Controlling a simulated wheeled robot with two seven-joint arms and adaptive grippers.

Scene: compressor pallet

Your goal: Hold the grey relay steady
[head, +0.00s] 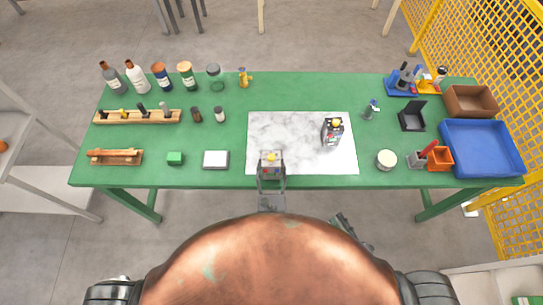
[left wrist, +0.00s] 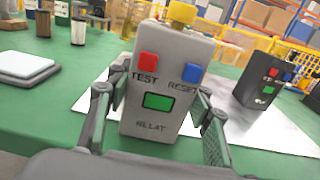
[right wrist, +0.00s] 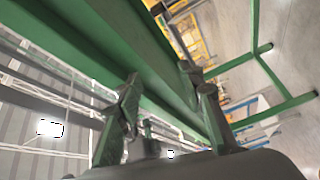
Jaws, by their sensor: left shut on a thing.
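The grey relay (head: 271,167) stands upright at the front edge of the marbled white mat (head: 290,133). In the left wrist view the relay (left wrist: 160,88) shows a red TEST button, a blue RESET button, a green square and a yellow knob on top. My left gripper (head: 271,180) is shut on it, one finger on each side.
A black relay (head: 332,131) stands on the mat's right part. A round tin (head: 386,159), orange box (head: 439,158) and blue tray (head: 482,147) are to the right. Bottles line the back left.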

